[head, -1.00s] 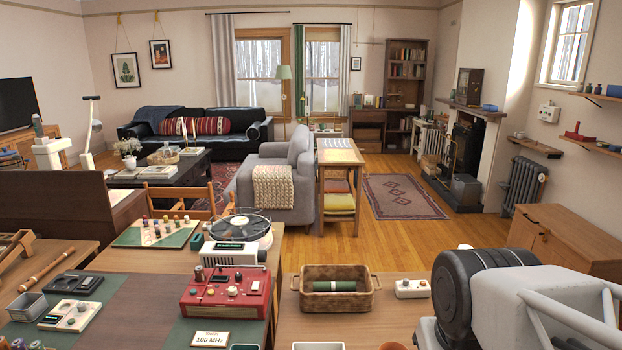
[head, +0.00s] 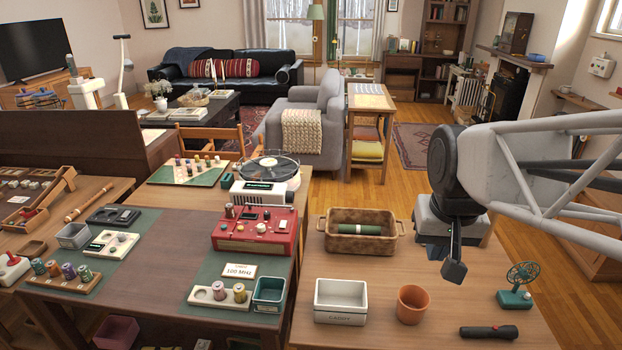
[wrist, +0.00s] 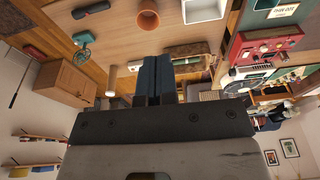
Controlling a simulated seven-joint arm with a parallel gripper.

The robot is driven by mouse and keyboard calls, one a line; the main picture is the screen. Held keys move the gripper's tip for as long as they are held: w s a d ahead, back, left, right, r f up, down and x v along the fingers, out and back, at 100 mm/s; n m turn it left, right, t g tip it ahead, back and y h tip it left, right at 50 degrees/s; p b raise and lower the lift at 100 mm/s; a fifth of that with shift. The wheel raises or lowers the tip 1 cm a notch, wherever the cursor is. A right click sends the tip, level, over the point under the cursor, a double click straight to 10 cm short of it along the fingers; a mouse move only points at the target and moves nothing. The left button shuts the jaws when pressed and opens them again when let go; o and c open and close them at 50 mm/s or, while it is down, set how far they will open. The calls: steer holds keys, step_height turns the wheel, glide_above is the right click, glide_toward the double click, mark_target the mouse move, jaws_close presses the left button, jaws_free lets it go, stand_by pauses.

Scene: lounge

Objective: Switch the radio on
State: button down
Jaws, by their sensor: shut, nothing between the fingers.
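The red radio (head: 255,229) stands on the dark table, with knobs and switches on its sloping top face. A card reading 100 MHz (head: 240,271) lies in front of it. The radio also shows at the upper right of the wrist view (wrist: 262,42). My gripper (head: 452,271) hangs above the wooden table on the right, well to the right of the radio. Its dark fingers (wrist: 158,75) are together and empty in the wrist view. Whether the radio's switch is on or off is too small to tell.
A white box (head: 340,302), a terracotta pot (head: 411,304), a flashlight (head: 489,332) and a green fan (head: 516,290) stand nearer.

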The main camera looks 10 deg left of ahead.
steer(key=w+a+r, duration=0.1)
steer(key=w+a, duration=0.2)
steer(key=w, duration=0.4)
steer(key=w+a, duration=0.3)
steer(key=w, duration=0.4)
steer(key=g, duration=0.2)
glide_above(284, 221)
step_height(284, 221, down, 17)
steer(key=shift+a, duration=0.1)
steer(key=shift+f, duration=0.15)
step_height(284, 221, down, 13)
steer(key=shift+r, duration=0.1)
steer(key=shift+f, duration=0.55)
steer(key=shift+f, duration=0.1)
